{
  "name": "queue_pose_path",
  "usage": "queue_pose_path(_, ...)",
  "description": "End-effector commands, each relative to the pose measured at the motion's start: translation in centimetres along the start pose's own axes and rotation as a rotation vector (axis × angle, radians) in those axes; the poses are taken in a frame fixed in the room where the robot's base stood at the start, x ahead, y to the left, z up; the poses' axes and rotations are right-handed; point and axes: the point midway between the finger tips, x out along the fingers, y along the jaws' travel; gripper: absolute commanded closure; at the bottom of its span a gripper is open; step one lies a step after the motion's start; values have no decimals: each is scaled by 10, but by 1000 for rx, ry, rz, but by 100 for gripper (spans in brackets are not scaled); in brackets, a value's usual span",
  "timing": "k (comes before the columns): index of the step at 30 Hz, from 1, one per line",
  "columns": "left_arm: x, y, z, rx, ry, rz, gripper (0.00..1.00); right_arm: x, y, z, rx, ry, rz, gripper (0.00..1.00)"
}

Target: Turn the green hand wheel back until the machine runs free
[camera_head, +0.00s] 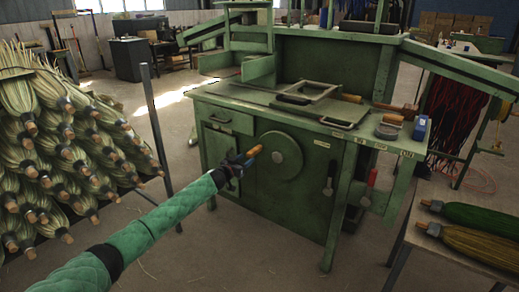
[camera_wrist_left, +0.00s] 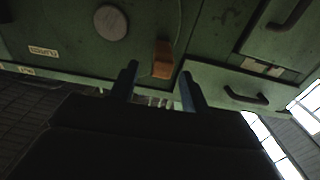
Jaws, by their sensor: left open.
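The green hand wheel (camera_head: 281,157) is a flat disc on the front of the green machine (camera_head: 318,190). Its wooden handle (camera_head: 254,151) sticks out at the wheel's left side. My left gripper (camera_head: 243,160) is at the handle. In the left wrist view the gripper (camera_wrist_left: 159,68) is open, with its two dark fingers apart. The handle (camera_wrist_left: 162,58) shows between and just beyond the fingertips, with gaps at both sides. The round wheel hub (camera_wrist_left: 111,22) is up and left of it. Whether a finger touches the handle I cannot tell. My right gripper is not in view.
A rack of straw broom heads (camera_head: 60,150) stands at the left, with a metal post (camera_head: 155,125) beside it. A lever with a red grip (camera_head: 370,182) is on the machine's right. A table with green and yellow brooms (camera_head: 480,245) is at the lower right.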

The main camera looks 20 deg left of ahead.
Motion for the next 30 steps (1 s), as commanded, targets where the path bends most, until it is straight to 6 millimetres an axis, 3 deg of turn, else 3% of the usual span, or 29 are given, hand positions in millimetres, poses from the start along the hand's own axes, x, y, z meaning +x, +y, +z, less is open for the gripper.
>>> queue_pose_path(7, 15, -5, -7, 2, 6, -1, 53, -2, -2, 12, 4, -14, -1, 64)
queue_pose_path(18, 64, -4, -7, 2, 6, 0, 53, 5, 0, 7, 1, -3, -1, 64)
queue_pose_path(30, 80, -4, -7, 2, 5, 0, 53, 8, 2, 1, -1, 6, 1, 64)
